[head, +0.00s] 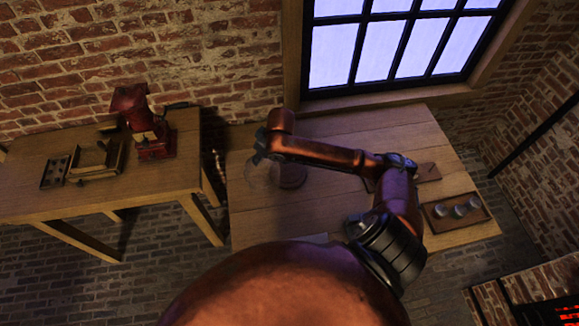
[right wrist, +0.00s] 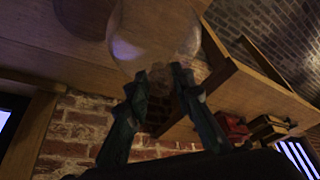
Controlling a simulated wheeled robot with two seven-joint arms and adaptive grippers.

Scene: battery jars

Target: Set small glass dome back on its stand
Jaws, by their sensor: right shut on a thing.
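The small glass dome (right wrist: 152,35) is clear and rounded, and my right gripper (right wrist: 157,76) is shut on it in the right wrist view. In the head view the dome (head: 257,174) shows faintly below my right gripper (head: 262,154), over the left part of the window table. A round dark wooden stand (head: 292,176) sits on that table just right of the dome, partly overlapped by my right arm. The dome appears beside the stand, not over it. Whether the dome touches the table cannot be told. My left gripper is not in view.
The window table (head: 330,205) is mostly clear in the middle. A wooden tray (head: 434,222) with several small round items stands at its right. A side table (head: 60,205) at the left bears a red device (head: 150,135) and a small wooden frame (head: 97,160).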

